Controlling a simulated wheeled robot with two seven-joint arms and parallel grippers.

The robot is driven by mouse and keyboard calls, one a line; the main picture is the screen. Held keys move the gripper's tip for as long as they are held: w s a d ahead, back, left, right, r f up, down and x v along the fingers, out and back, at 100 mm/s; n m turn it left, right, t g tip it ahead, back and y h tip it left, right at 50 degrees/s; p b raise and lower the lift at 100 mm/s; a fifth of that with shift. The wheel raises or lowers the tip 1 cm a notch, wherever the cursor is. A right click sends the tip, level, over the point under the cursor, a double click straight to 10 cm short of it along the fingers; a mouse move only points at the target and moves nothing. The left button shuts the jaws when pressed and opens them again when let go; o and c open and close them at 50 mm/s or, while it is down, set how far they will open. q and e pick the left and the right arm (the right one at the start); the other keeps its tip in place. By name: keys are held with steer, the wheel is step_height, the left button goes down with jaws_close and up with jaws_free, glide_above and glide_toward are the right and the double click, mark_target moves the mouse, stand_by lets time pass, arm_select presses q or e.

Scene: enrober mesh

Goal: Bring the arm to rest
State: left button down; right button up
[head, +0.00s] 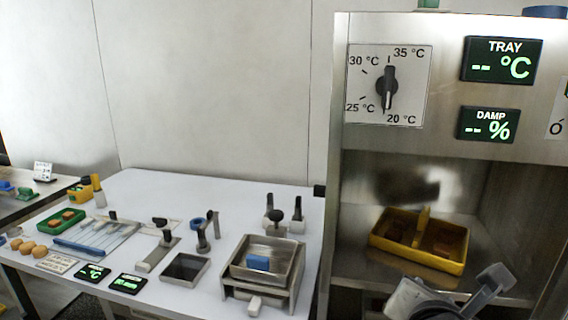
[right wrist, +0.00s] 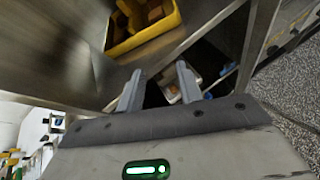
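My right gripper (head: 452,292) is at the bottom right of the head view, in front of the metal cabinet (head: 342,130). In the right wrist view its two fingers (right wrist: 160,88) stand apart with nothing between them. It is in front of and below the yellow tray (head: 396,252), touching nothing that I can see. The yellow tray sits on the cabinet's shelf, has a raised handle and holds brown pieces; it also shows in the right wrist view (right wrist: 116,48). My left arm and gripper are not in view.
The right wrist view shows a dark lower compartment and speckled floor (right wrist: 292,95).

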steer(key=s+a+f+m+g+y, duration=0.1)
steer(key=a+f+m+y, duration=0.3)
steer(key=f, duration=0.6)
steer(key=s+a+f+m+y, duration=0.2)
steer(key=f+m, duration=0.5)
steer(key=f, duration=0.3)
steer(key=s+f+m+y, duration=0.2)
steer(key=s+f+m, duration=0.8)
steer(key=m, duration=0.3)
steer(key=shift+f+y, duration=0.4)
